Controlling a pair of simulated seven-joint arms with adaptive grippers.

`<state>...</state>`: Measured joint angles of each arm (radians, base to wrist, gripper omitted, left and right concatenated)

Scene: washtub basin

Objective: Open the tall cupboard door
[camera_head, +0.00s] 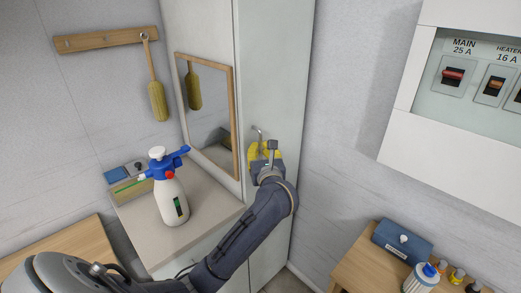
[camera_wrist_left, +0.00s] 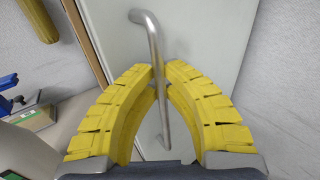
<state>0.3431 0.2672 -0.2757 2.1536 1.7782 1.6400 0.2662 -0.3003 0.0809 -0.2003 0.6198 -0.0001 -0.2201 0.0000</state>
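The tall cupboard door (camera_head: 272,70) is a pale grey-white panel in the middle of the head view, and it looks closed. Its metal bar handle (camera_head: 259,133) stands upright on the door. In the left wrist view the handle (camera_wrist_left: 153,35) runs down between my fingers. My left gripper (camera_head: 264,154) has yellow fingers at the door; in the left wrist view their tips (camera_wrist_left: 161,70) close in on both sides of the bar. The lower part of the handle is partly hidden by the gripper in the head view. My right gripper is not in view.
A counter (camera_head: 205,197) left of the door bears a white-and-blue spray bottle (camera_head: 170,195). A wood-framed mirror (camera_head: 212,125) is beside the door. A wooden table (camera_head: 352,268) with a blue box (camera_head: 402,243) and bottles stands right. A breaker panel (camera_head: 425,140) is above it.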

